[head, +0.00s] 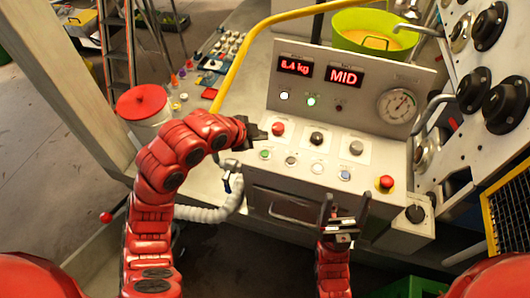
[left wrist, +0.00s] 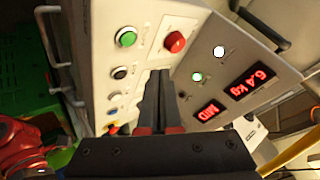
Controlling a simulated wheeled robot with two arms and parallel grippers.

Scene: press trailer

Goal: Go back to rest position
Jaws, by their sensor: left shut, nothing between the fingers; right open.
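My left gripper (head: 262,133) is shut and empty in the head view, at the left side of the control panel (head: 350,175), close to the red button (head: 278,129) and above the green button (head: 265,154). In the left wrist view its shut fingers (left wrist: 158,82) point at the panel, with the red button (left wrist: 174,42) and the green button (left wrist: 126,39) beyond. I cannot tell whether the fingertips touch the panel. My right gripper (head: 344,212) is open and empty at the bottom of the head view, in front of the panel's lower face, with its fingers pointing up.
Displays reading 6.4 kg (head: 295,66) and MID (head: 344,76) stand behind the buttons. A gauge (head: 396,106) and a knobbed panel (head: 490,95) are on the right. A red-lidded container (head: 141,103) stands left. A yellow-green bowl (head: 374,36) sits behind.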

